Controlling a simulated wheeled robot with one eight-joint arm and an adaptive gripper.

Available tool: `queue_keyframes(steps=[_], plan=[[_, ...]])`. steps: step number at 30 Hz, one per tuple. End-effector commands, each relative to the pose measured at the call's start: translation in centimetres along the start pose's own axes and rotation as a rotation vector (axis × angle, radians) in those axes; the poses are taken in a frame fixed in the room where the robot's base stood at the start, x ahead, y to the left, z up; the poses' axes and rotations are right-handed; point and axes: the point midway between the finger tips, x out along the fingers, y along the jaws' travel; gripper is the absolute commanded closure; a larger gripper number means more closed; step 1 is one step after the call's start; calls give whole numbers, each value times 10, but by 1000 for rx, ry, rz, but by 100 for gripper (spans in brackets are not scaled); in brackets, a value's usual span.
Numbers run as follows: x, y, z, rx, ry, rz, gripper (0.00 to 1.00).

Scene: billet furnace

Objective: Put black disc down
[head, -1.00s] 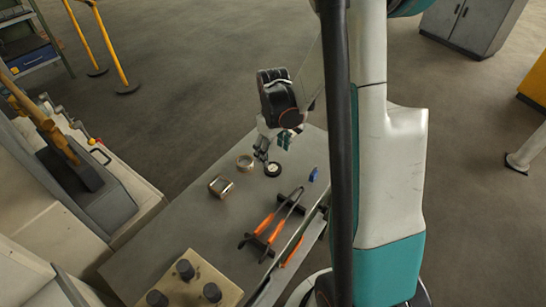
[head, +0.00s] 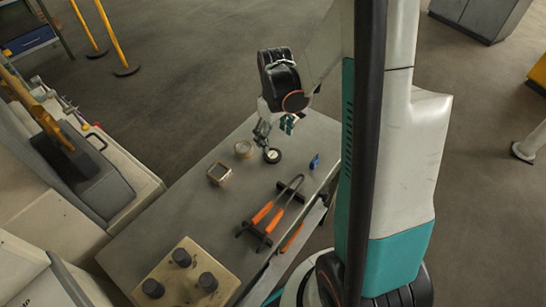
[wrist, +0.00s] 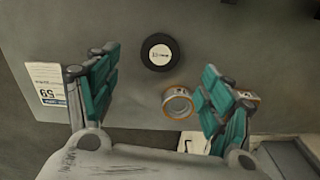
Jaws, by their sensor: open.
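The black disc (head: 272,155) with a white round label lies flat on the grey table (head: 150,225), near its far end. In the wrist view the disc (wrist: 160,52) lies just beyond the gap between my fingertips, touched by neither finger. My gripper (head: 274,129) is above the table close to the disc.
A tape roll (head: 243,149) and a square metal piece (head: 219,173) lie left of the disc. A blue object (head: 314,161) lies right. Orange-handled tongs (head: 270,214) rest on a black stand. A tan block with black knobs (head: 205,258) is nearer.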

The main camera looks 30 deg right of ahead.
Motion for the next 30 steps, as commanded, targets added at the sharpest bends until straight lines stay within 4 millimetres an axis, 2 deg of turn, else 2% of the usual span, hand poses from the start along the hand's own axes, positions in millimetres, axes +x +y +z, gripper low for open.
queue_keyframes(steps=[1, 3, 11, 21, 29, 30], plan=[[12, 0, 0, 0, 0, 0, 26], [20, 0, 0, 0, 0, 0, 26], [34, 0, 0, 0, 0, 0, 26], [78, -1, -3, 0, 0, 0, 26], [81, -1, -2, 0, 0, 0, 26], [81, -1, -2, 0, 0, 0, 30]])
